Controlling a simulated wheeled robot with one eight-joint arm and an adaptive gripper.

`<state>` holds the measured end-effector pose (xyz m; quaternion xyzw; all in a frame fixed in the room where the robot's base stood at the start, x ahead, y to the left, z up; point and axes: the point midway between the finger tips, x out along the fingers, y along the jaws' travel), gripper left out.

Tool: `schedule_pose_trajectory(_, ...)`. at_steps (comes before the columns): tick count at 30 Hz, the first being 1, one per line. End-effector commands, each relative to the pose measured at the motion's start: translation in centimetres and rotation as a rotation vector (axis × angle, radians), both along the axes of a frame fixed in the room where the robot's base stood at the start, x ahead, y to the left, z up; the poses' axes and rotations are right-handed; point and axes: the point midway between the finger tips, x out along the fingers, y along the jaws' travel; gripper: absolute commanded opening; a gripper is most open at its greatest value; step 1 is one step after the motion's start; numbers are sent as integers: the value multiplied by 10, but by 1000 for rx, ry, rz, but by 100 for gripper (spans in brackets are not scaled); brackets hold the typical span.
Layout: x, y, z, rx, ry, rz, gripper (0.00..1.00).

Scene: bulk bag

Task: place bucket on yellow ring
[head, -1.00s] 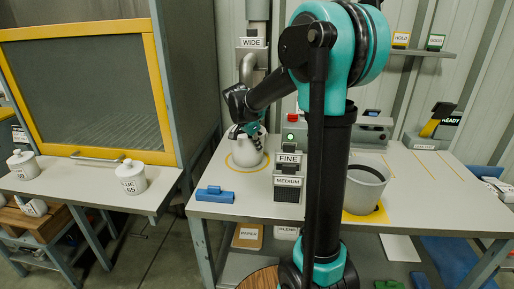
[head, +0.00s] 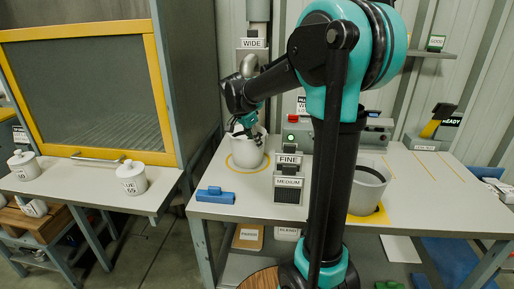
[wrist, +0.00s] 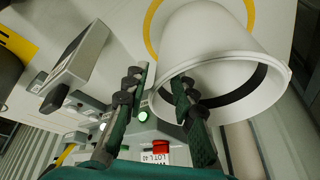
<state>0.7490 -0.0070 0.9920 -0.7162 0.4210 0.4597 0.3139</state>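A white bucket (head: 246,150) stands upright on the table inside the yellow ring (head: 231,164) at the left end. In the wrist view the bucket (wrist: 215,42) shows its open mouth with a dark band inside, and the ring (wrist: 150,22) curves around its base. My gripper (head: 246,127) is at the bucket's rim. In the wrist view my gripper (wrist: 158,84) has its fingers spread apart, one outside the wall and one over the mouth. A gap shows between the fingers and the wall. Whether a fingertip touches the rim I cannot tell.
A grey bucket (head: 366,187) stands on a yellow square at the right, partly behind my arm. FINE and MEDIUM blocks (head: 288,179) stand right of the ring. A blue block (head: 215,195) lies at the front left. A WIDE-labelled pipe (head: 250,65) is behind.

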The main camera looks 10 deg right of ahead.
Motion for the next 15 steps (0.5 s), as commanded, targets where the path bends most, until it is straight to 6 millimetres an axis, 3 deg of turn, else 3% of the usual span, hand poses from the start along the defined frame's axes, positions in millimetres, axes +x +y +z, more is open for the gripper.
schedule_pose_trajectory(7,-12,17,47,0,0,2,26)
schedule_pose_trajectory(15,-18,25,73,0,-1,0,26)
